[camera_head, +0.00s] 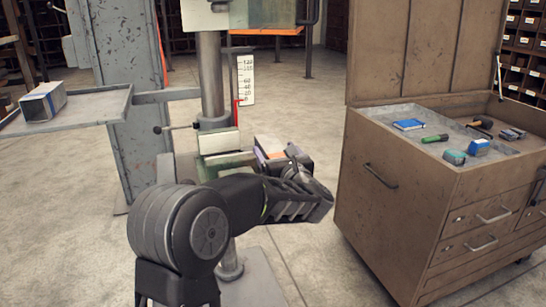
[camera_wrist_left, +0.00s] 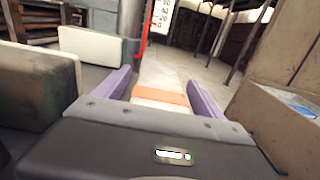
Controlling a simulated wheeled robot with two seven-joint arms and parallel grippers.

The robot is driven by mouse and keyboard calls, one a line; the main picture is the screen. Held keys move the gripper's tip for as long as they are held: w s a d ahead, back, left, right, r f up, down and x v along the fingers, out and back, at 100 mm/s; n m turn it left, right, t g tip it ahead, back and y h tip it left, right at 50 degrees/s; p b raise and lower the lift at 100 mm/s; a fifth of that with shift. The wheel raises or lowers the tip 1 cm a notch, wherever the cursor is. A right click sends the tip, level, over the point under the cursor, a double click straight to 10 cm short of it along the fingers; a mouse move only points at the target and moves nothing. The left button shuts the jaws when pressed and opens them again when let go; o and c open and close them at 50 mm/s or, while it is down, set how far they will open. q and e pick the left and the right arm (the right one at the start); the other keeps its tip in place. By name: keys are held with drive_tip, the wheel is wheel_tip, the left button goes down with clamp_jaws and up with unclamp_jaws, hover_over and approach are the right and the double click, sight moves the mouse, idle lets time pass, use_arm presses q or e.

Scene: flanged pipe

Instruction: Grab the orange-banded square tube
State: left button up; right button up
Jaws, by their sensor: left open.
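The orange-banded square tube (camera_wrist_left: 160,97) shows in the left wrist view as a pale piece with an orange band, between the two purple-grey fingers of my left gripper (camera_wrist_left: 158,84). The fingers are apart, with the tube low between them; whether they touch it, I cannot tell. In the head view only a small orange and pale part of the tube (camera_head: 276,155) shows beside the dark hand of my left gripper (camera_head: 266,146). The hand and wrist hide the rest. My right gripper is not in view.
A grey column machine (camera_head: 211,80) with a pale green table stands just left of the hand. A brown tool cabinet (camera_head: 385,215) stands close on the right. Open floor lies beyond.

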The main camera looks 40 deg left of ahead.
use_arm(q)
drive_tip(key=shift+c, duration=0.3)
clamp_jaws()
idle(0.6)
drive_tip(key=shift+r, duration=0.1)
